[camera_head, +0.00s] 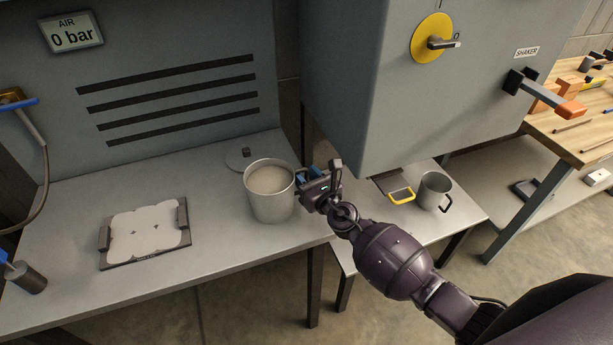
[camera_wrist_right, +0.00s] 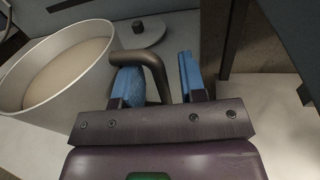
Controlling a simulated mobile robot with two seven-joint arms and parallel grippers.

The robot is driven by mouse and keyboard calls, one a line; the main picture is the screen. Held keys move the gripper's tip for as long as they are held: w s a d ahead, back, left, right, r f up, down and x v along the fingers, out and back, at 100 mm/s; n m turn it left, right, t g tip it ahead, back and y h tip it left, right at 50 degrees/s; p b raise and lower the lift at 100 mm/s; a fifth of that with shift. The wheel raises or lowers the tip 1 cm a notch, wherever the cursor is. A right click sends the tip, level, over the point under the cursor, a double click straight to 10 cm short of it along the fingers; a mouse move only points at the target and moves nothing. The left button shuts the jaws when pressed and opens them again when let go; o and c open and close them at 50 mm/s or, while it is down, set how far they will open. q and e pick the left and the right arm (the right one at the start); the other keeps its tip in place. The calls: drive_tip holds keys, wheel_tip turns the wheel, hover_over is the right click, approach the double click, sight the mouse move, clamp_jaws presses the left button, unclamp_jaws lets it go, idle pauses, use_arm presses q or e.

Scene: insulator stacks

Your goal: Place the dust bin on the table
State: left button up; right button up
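The dust bin (camera_head: 270,205) is a grey metal pot filled with beige dust. It stands upright on the grey table (camera_head: 215,260), near its right end. It also shows at the left of the right wrist view (camera_wrist_right: 85,80), with its curved dark handle (camera_wrist_right: 155,68). My right gripper (camera_head: 312,180) is at the handle side of the bin. In the wrist view its blue-padded fingers (camera_wrist_right: 160,85) are apart, one on each side of the handle bar, with a gap to the right finger. My left gripper is not in view.
A round lid (camera_head: 243,158) lies behind the bin. A dark-framed plate with a pale scalloped sheet (camera_head: 145,230) lies to the left. A grey mug (camera_head: 433,190) and yellow-edged piece (camera_head: 401,195) are on the lower right surface. The shaker cabinet (camera_head: 400,100) overhangs there.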

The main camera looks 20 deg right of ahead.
drive_tip(key=v, duration=1.2)
drive_tip(key=shift+r, duration=0.1)
drive_tip(key=s+d+f+n+g+h, duration=0.1)
drive_tip(key=s+f+n+g, duration=0.1)
drive_tip(key=s+n, duration=0.4)
drive_tip(key=s+d+f+n+g+h, duration=0.1)
drive_tip(key=s+f+n, duration=0.4)
drive_tip(key=n, duration=1.2)
drive_tip(key=s+d+f+n+g+h, duration=0.2)
drive_tip(key=s+d+f+n+g, duration=0.1)
drive_tip(key=s+n, duration=0.5)
drive_tip(key=n, duration=0.3)
drive_tip(key=shift+s+d+f+n, duration=0.15)
drive_tip(key=shift+s+f+n, duration=0.1)
drive_tip(key=shift+n, duration=0.15)
